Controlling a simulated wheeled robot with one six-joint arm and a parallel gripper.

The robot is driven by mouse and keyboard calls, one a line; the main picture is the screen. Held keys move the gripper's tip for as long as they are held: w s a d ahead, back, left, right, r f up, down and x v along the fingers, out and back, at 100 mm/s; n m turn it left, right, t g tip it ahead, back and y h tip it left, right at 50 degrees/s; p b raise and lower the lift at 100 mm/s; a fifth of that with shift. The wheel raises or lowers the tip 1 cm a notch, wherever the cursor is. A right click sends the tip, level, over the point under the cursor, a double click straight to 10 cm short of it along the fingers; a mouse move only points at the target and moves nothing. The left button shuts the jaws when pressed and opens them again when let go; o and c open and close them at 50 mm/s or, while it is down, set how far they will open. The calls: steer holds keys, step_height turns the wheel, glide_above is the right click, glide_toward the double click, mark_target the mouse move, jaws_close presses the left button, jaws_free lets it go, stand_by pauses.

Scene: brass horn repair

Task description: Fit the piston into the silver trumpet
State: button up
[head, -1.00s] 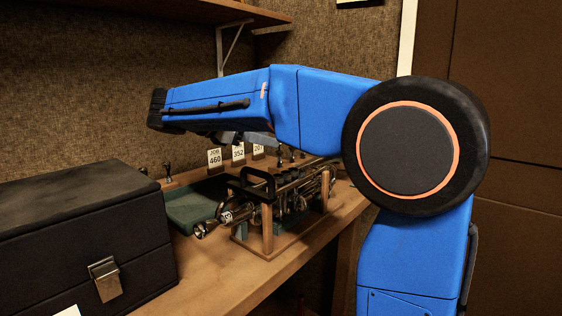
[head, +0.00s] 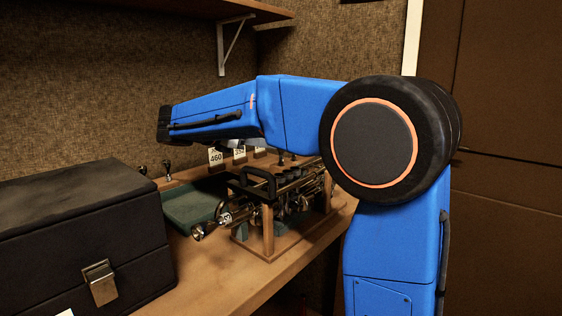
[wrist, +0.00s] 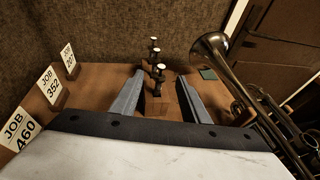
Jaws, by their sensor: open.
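Several pistons with pale round caps stand in a row in the wrist view, the nearest piston (wrist: 161,70) at a wooden block (wrist: 170,108). My gripper (wrist: 161,82) is open and empty, its two grey fingers spread on either side of that row; contact cannot be told. A dark, shiny metal trumpet (wrist: 222,62) lies to the right of the right finger, bell up in the picture. In the head view a trumpet (head: 226,218) rests on a wooden stand (head: 268,232), below my forearm. Which horn is the silver one is unclear. My forearm mostly hides the gripper there.
A black case (head: 80,225) with a metal latch fills the left of the bench. Job cards stand along the bench; the JOB 460 card (wrist: 18,131) is nearest in the wrist view. A shelf (head: 180,12) hangs above.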

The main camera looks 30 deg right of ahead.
mark_target(281, 160)
steer(key=shift+f+x, duration=0.1)
steer(key=shift+x, duration=1.75)
steer(key=shift+f+x, duration=0.15)
steer(key=shift+x, duration=1.75)
steer(key=shift+s+a, duration=0.1)
jaws_close()
steer(key=shift+r, duration=0.15)
